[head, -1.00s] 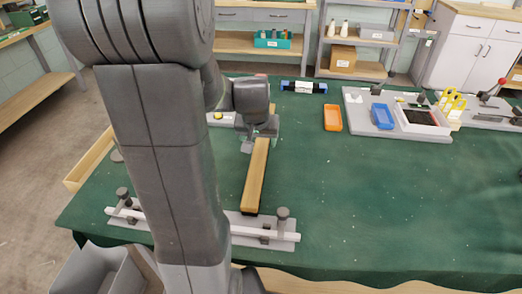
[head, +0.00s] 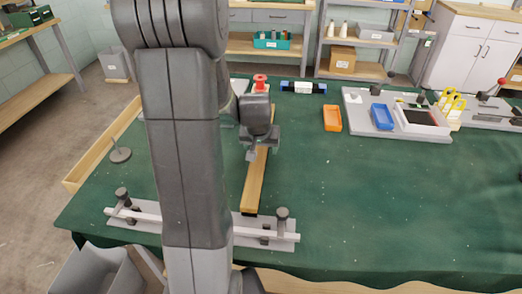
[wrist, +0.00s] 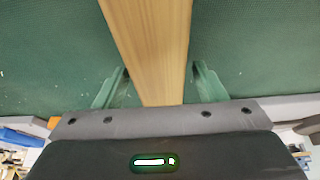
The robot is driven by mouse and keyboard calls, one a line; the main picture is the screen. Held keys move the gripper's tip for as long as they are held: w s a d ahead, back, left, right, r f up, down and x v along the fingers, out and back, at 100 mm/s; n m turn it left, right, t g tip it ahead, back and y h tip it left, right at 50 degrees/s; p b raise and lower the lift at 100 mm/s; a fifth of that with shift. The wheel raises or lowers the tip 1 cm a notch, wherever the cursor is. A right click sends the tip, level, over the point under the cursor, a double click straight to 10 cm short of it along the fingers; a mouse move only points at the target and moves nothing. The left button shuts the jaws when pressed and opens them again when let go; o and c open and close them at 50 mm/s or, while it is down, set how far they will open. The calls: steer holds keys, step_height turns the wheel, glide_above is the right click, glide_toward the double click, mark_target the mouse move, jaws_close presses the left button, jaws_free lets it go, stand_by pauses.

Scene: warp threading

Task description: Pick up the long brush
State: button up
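The long brush (head: 255,184) is a long, pale wooden bar lying lengthwise on the green table, its near end dark and close to the white rod fixture. My gripper (head: 262,154) is over the far part of the bar in the head view. In the wrist view the bar (wrist: 153,45) runs between the two fingers of my gripper (wrist: 158,88). The fingers are apart, with a gap on each side of the bar. Whether the fingertips reach below its top is unclear. My arm hides part of the table to the left.
The rod fixture (head: 273,236) with upright knobs stands at the table's near edge. A red spool (head: 261,82) is behind my gripper. An orange tray (head: 332,118) and a blue tray (head: 381,117) are to the right. The table's right front is clear.

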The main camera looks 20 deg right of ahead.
steer(key=c, duration=1.4)
steer(key=shift+o, duration=0.2)
step_height(320, 180, up, 10)
steer(key=shift+r+p, duration=0.1)
steer(key=shift+p, duration=0.4)
steer(key=o, duration=0.7)
steer(key=shift+c, duration=1.3)
